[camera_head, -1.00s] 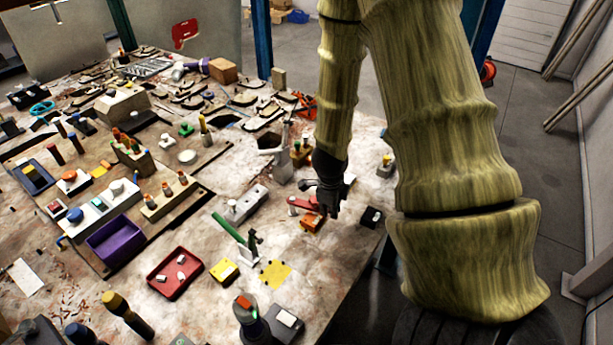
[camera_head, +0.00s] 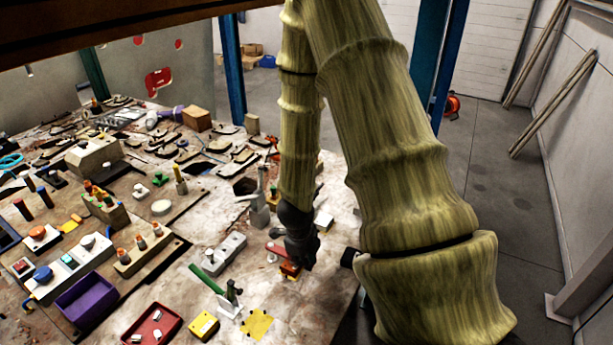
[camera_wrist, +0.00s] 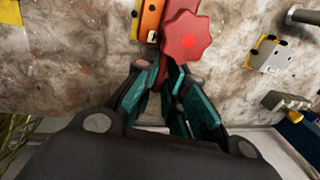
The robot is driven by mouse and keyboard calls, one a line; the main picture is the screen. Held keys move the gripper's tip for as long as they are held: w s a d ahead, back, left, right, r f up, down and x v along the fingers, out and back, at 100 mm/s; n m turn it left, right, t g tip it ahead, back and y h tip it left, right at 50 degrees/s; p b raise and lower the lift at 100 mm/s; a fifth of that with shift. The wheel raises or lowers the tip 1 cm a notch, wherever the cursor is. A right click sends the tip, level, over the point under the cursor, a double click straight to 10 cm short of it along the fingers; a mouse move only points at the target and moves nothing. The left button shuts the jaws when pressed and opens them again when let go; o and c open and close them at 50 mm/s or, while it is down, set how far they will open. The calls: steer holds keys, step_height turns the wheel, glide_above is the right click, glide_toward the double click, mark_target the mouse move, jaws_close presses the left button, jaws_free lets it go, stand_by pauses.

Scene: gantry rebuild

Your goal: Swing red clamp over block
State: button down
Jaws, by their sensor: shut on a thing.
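The red clamp (camera_head: 276,249) lies on the table near its right edge, beside the orange block (camera_head: 290,270). In the wrist view its red lobed knob (camera_wrist: 187,37) lies just past the fingertips, at the right of the orange block (camera_wrist: 150,18), with its edge close to the block. My gripper (camera_wrist: 162,72) is shut on a red part of the clamp below the knob. In the head view my gripper (camera_head: 300,262) hides the clamp's right end. The exact contact between fingers and clamp is partly hidden.
A green-handled clamp (camera_head: 210,279) stands to the left, with a grey box (camera_head: 222,254) behind it. A yellow block (camera_head: 204,325) and a red tray (camera_head: 153,328) lie nearer. In the wrist view a yellow and white part (camera_wrist: 268,53) sits at the right.

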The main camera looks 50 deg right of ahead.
steer(key=c, duration=1.5)
jaws_free()
steer(key=shift+w+a+r, duration=0.1)
steer(key=shift+w+r, duration=0.2)
steer(key=shift+w, duration=0.1)
steer(key=shift+a+f, duration=0.1)
steer(key=shift+s, duration=0.15)
steer(key=shift+s+a+r, duration=0.1)
steer(key=shift+a+r, duration=0.25)
steer(key=shift+r, duration=1.6)
steer(key=shift+s+a+r, duration=0.1)
steer(key=shift+a+r, duration=0.3)
steer(key=shift+r, duration=1.55)
steer(key=shift+a+r, duration=0.35)
steer(key=shift+r, duration=1.6)
